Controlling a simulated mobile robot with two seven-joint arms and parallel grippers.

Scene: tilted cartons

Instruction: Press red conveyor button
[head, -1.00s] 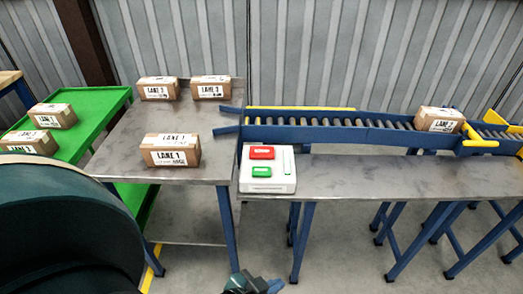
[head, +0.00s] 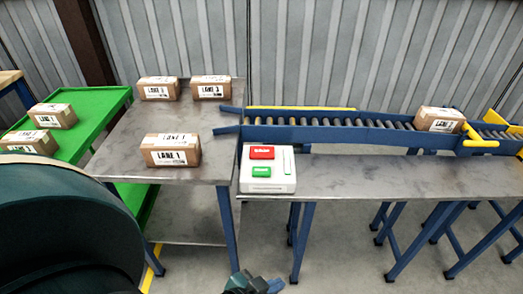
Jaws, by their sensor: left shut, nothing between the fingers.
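The red button (head: 262,153) is on the top face of a white control box (head: 284,183), at the upper left of that face. A green button (head: 261,172) sits below it on the same box. The box stands at the left end of the metal bench in front of the roller conveyor (head: 330,123). My left gripper (head: 254,284) shows at the bottom edge of the head view, below and in front of the box and apart from it. It is shut and empty, partly cut off by the frame. My right gripper is out of view.
Several cartons stand on the metal table (head: 120,140) left of the box, and two on the green cart (head: 90,105). A carton (head: 438,120) sits on the conveyor near a yellow stop (head: 480,141). The bench right of the box is clear.

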